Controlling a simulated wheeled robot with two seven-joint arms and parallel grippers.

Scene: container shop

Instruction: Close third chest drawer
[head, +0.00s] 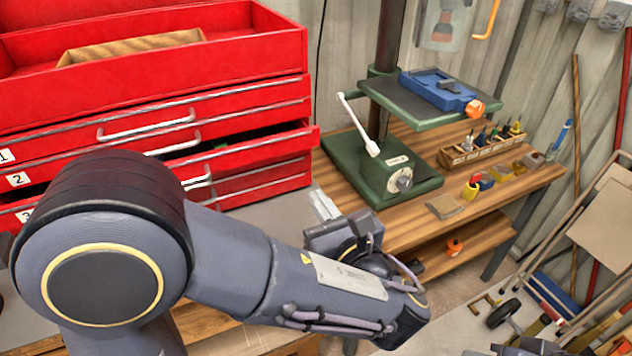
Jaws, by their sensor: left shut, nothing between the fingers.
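The red tool chest (160,95) stands at the left, with drawers labelled 1, 2 and 3. The third drawer (262,150) is pulled out a little; a dark gap shows above its front and its right end sticks out past the drawers around it. My left arm covers part of its front. My left gripper (325,205) is shut and empty, just right of the chest's lower right corner, apart from the drawer as far as I can tell. My right gripper is not in view.
A green drill press (385,165) with a white lever stands on the wooden bench (510,190) to the right. A blue vise (438,90) sits on its table. A rack of small tools (480,148) is behind. A folded cart (600,235) stands at the right.

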